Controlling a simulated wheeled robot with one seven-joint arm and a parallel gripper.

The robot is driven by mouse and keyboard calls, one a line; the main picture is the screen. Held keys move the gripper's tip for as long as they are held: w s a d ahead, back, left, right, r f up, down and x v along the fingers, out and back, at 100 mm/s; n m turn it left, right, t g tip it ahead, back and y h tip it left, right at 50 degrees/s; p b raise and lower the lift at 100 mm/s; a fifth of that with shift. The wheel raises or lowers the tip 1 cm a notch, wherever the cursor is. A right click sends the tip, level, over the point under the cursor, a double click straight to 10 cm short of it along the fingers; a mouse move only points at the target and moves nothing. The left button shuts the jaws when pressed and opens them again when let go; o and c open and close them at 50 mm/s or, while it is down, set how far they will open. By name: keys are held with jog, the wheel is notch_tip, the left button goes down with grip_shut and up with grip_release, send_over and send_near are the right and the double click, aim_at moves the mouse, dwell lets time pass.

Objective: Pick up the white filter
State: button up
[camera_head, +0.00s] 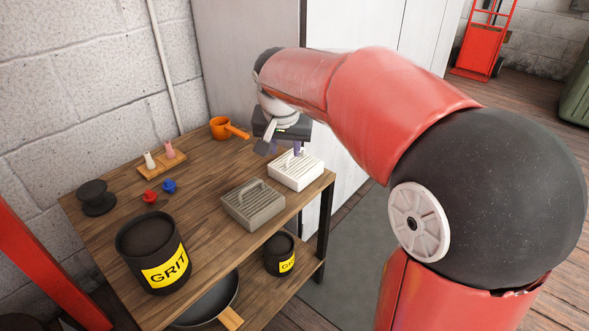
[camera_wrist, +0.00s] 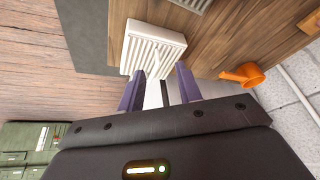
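The white filter (camera_head: 296,171) is a flat ribbed block with a handle on top, lying at the right edge of the wooden table (camera_head: 205,222). It also shows in the wrist view (camera_wrist: 148,46). My gripper (camera_head: 284,148) is just above the filter in the head view, pointing down. In the wrist view its two purple fingers (camera_wrist: 158,90) are spread apart, with the filter's handle appearing between their tips. Contact with the handle cannot be told. A grey filter (camera_head: 253,205) of similar shape lies beside the white one, nearer the viewer.
An orange pot (camera_head: 221,128) stands behind, near the wall. A black GRIT can (camera_head: 153,250), a black spool (camera_head: 96,197), red (camera_head: 150,196) and blue (camera_head: 168,186) pieces and a small wooden stand (camera_head: 165,160) occupy the left side. The middle table surface is clear.

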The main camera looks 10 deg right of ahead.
aim_at(288, 160)
jog(key=b+x, duration=0.1)
jog(key=x, duration=0.4)
jog(key=shift+d+f, duration=0.25)
grip_shut()
jog(key=shift+r, duration=0.1)
